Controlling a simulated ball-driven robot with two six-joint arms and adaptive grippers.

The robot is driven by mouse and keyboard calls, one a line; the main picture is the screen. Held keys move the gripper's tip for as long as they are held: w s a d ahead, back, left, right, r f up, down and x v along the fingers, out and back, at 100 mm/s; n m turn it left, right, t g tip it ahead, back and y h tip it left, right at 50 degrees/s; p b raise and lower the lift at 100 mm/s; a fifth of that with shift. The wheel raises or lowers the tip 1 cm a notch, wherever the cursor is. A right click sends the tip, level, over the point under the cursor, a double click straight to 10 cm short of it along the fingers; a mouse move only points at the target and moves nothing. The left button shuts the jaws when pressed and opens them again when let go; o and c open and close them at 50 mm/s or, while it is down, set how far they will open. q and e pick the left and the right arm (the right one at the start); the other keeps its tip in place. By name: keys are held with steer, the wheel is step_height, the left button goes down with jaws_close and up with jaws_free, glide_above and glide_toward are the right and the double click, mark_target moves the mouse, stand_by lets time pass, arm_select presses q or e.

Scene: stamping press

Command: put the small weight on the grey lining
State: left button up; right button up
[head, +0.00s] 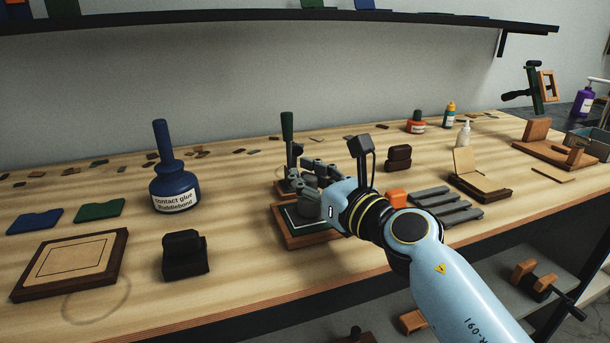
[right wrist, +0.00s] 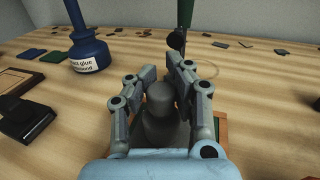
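The small weight (right wrist: 160,112) is grey, with a rounded knob on a wider body. It shows upright between the fingers of my right gripper (right wrist: 165,80) in the right wrist view. The fingers close in on both sides of it; its lower part is hidden by my wrist. In the head view my right gripper (head: 318,178) is over a wooden-framed base with a dark grey-green lining and a pale border line (head: 300,222). My gripper and arm cover part of this lining. Whether the weight touches it I cannot tell. My left gripper is out of view.
A green-handled lever (head: 287,128) stands just behind my right gripper. A blue glue bottle (head: 174,185), a dark block (head: 185,256) and a wooden board (head: 112,272) are to the left. A grey slatted rack (head: 447,207) and orange block (head: 397,197) are close on the right.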

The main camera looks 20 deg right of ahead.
steer(key=o, duration=0.3)
steer(key=shift+o, duration=0.2)
steer(key=shift+r, duration=0.1)
steer(key=shift+s, duration=0.2)
steer(key=v, duration=1.1)
steer(key=shift+s+d, duration=0.15)
steer(key=shift+s, duration=0.2)
